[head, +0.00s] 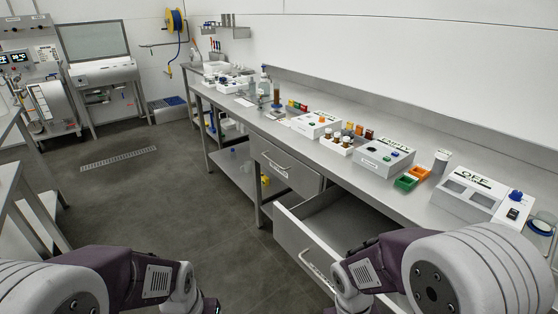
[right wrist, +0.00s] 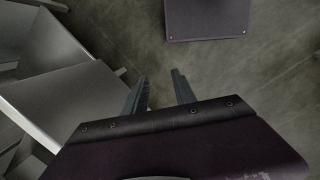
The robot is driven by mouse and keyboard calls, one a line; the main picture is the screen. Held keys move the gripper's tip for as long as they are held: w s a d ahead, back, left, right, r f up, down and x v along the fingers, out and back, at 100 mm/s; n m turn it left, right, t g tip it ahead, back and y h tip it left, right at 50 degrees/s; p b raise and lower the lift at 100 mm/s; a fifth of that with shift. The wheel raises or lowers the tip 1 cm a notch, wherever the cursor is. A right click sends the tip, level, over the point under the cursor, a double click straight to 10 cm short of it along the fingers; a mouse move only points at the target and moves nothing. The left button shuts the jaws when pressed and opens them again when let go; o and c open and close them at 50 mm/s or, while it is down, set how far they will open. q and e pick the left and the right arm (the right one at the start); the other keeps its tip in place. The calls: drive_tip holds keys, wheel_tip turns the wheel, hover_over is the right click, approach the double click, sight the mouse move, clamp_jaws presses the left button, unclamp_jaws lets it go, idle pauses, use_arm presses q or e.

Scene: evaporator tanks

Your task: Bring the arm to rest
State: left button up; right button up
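My right gripper (right wrist: 158,92) shows in the right wrist view with its two fingers apart and nothing between them. It hangs over the grey floor, beside the open drawer (right wrist: 60,95). In the head view my right arm comes in at the lower right, in front of the open drawer (head: 318,222), and its gripper is out of sight. My left arm comes in at the lower left of the head view. Only a dark tip at the bottom edge may belong to its gripper, so its fingers cannot be made out.
A steel bench (head: 395,197) runs along the right wall with labelled boxes, bottles and trays on it. The drawer beside it stands pulled out near my right arm. A closed drawer (head: 285,165) is farther along. The floor (head: 150,205) in the middle is clear.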

wheel_tip(320, 180, up, 20)
drive_tip(key=w+d+m+t+y+p, duration=0.1)
drive_tip(key=w+t+p, duration=0.1)
drive_tip(key=p, duration=1.5)
drive_tip(key=shift+w+m+t+y+p, duration=0.2)
drive_tip(key=shift+m+t+y+p, duration=0.1)
drive_tip(key=shift+y+p, duration=0.1)
drive_tip(key=shift+d+f, duration=0.1)
drive_tip(key=shift+d, duration=0.05)
